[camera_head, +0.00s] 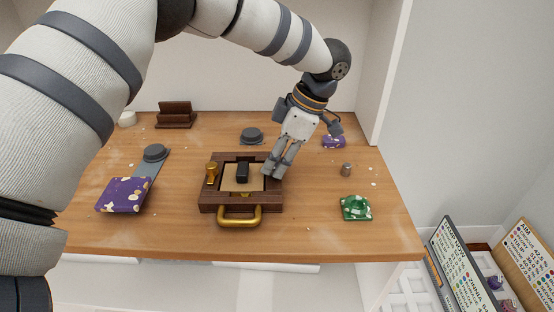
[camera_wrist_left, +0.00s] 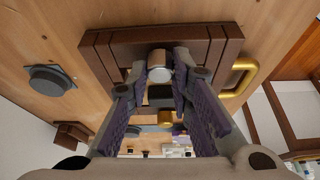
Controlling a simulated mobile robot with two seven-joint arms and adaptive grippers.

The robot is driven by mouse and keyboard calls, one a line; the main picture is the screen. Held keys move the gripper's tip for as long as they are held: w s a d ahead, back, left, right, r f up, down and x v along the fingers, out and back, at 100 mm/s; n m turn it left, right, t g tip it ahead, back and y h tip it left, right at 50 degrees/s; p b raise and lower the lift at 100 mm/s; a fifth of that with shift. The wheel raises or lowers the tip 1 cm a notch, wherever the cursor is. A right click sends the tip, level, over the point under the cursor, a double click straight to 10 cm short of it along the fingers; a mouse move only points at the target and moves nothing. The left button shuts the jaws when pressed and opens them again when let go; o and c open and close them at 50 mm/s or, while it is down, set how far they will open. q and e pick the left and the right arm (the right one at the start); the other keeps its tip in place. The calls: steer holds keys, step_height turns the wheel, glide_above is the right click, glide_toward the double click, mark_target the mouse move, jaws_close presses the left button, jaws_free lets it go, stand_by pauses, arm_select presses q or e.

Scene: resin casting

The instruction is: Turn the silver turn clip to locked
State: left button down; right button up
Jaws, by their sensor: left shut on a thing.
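The silver turn clip (camera_wrist_left: 159,66) is a short round silver piece on the dark wooden frame (camera_wrist_left: 112,42), seen in the wrist view. My left gripper (camera_wrist_left: 160,77) has its fingers on either side of it and is shut on it. In the head view, my left gripper (camera_head: 272,172) reaches down to the right side of the frame (camera_head: 212,208) and hides the clip. A gold turn clip (camera_head: 211,172) stands on the frame's left side. A black block (camera_head: 242,172) is in the frame's middle. I cannot read the clip's lock position. My right gripper is not in view.
A gold handle (camera_head: 240,221) juts from the frame's front. A brown holder (camera_head: 176,114) stands at the back. The table between these is mostly clear.

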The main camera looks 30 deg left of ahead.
arm_select(q)
steer(key=n+g, duration=0.1)
steer(key=n, duration=0.2)
steer(key=shift+f+n+h, duration=0.1)
steer(key=shift+n+h, duration=0.3)
steer(key=shift+w+a+n+g+h+b, duration=0.1)
steer(key=shift+n+g+h+b, duration=0.35)
steer(key=shift+n, duration=1.45)
steer(key=shift+h, duration=0.25)
steer(key=c, duration=1.4)
jaws_free()
steer(key=v, duration=0.7)
steer(key=shift+w+r, duration=0.15)
steer(key=shift+r, duration=0.15)
